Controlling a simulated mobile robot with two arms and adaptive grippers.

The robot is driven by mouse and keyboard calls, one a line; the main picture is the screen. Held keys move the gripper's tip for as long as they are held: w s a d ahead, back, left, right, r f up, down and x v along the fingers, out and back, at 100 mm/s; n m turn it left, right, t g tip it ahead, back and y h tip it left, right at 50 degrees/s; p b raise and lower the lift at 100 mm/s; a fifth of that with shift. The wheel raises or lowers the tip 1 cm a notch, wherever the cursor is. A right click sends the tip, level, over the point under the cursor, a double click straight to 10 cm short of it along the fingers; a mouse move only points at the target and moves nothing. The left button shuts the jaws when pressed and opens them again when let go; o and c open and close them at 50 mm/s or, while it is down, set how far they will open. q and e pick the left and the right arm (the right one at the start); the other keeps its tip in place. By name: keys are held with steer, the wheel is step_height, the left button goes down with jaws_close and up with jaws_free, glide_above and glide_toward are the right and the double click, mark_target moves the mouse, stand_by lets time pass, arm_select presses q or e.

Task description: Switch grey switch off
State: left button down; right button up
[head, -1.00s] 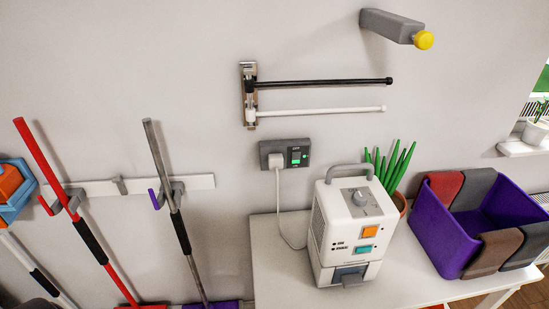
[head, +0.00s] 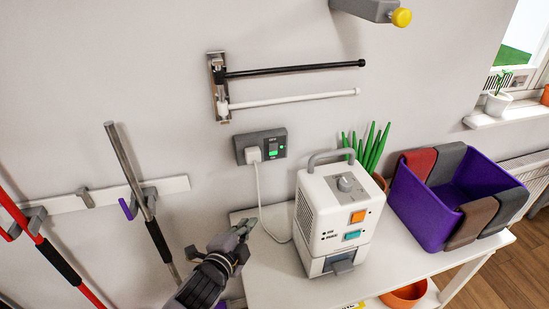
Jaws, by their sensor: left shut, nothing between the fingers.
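The grey switch plate (head: 241,153) is on the wall, above and behind the white table. A white plug (head: 253,154) sits in its left half, and a small panel with a green lit part (head: 272,153) is on its right half. A white cord hangs from the plug to the white machine (head: 336,220) on the table. My left gripper (head: 245,226) is shut and empty, below the switch plate and apart from it, near the table's left edge. My right gripper is not in view.
The machine has a grey handle, orange and teal buttons. A green plant (head: 370,146) and a purple bin (head: 424,203) with cloths stand to its right. Two rods (head: 292,70) stick out above the switch plate. A rack with a grey-handled tool (head: 130,167) is at left.

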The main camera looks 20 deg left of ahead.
arm_select(q)
steer(key=w+d+r+m+t+h, duration=0.2)
steer(key=w+r+m+t+h, duration=0.1)
steer(key=r+m, duration=0.4)
steer(key=shift+w+r+t, duration=0.4)
steer(key=shift+w+r, duration=0.15)
steer(key=shift+w, duration=0.1)
steer(key=shift+w, duration=0.1)
steer(key=p, duration=0.3)
glide_toward(273, 149)
steer(key=w+d, duration=0.4)
steer(key=w, duration=0.1)
steer(key=shift+w+a+r, duration=0.15)
steer(key=shift+w, duration=0.2)
steer(key=shift+w+a+r, duration=0.15)
steer(key=shift+w, duration=0.2)
